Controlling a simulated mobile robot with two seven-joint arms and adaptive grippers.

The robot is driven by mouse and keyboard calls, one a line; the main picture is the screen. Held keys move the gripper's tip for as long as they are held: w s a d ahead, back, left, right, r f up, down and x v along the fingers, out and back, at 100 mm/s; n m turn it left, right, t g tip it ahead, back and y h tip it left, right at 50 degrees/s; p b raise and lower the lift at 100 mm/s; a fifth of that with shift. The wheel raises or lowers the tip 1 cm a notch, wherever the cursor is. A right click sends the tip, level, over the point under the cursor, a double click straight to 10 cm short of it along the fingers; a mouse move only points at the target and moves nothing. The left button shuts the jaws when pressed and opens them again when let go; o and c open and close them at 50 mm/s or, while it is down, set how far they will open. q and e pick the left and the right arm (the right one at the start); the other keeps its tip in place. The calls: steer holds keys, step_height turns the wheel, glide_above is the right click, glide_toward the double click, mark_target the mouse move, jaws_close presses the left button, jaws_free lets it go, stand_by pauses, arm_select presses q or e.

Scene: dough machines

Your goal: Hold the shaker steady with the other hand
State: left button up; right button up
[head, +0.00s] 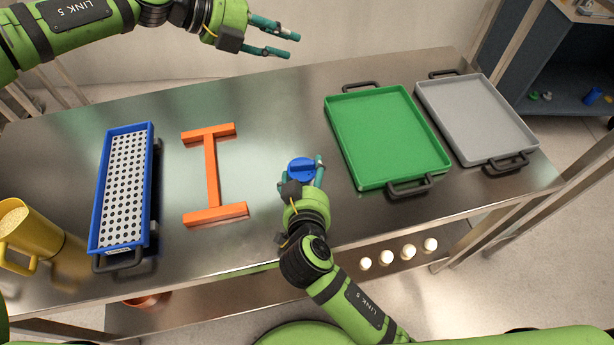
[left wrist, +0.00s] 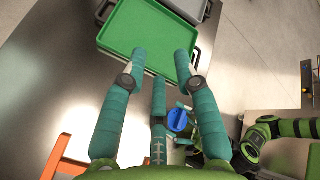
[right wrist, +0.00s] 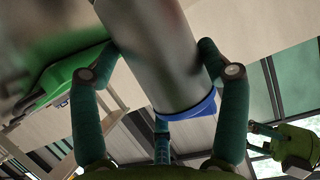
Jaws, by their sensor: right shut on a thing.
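The shaker has a blue lid (head: 301,168), seen from above near the front middle of the metal table. In the right wrist view its grey metal body (right wrist: 155,45) lies between the fingers, with the blue end near the palm. My right gripper (head: 303,176) is shut on the shaker. The blue lid also shows in the left wrist view (left wrist: 178,120). My left gripper (head: 293,45) is open and empty, raised beyond the back edge of the table and well apart from the shaker. Whether the shaker's base touches the table is hidden.
A green tray (head: 388,138) and a grey tray (head: 476,118) lie right of the shaker. An orange stand (head: 212,175) and a blue-framed perforated tray (head: 124,187) are to the left. A yellow jug (head: 30,240) stands at far left. Bare table surrounds the shaker.

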mark_target(303, 163)
steer(key=shift+d, duration=0.1)
arm_select(q)
steer(key=s+d+f+m+g+y, duration=0.1)
steer(key=s+f+m+y, duration=0.1)
steer(key=s+m+y, duration=0.2)
steer(key=s+d+f+m+g+y, duration=0.1)
steer(key=s+f+m+y, duration=0.2)
steer(key=s+m+y, duration=0.1)
steer(key=s+d+f+m+g+y, duration=0.1)
steer(key=s+d+f+m+y, duration=0.1)
steer(key=s+m, duration=0.3)
steer(key=shift+s+f+g+y, duration=0.35)
steer(key=shift+s+y, duration=0.2)
steer(key=shift+y, duration=0.35)
step_height(303, 163, down, 7)
steer(key=shift+a+f, duration=0.1)
steer(key=shift+f, duration=0.1)
steer(key=shift+s+a+f, duration=0.15)
steer(key=shift+f, duration=0.4)
arm_select(e)
steer(key=shift+s+a, duration=0.1)
steer(key=shift+a, duration=0.15)
steer(key=shift+d, duration=0.1)
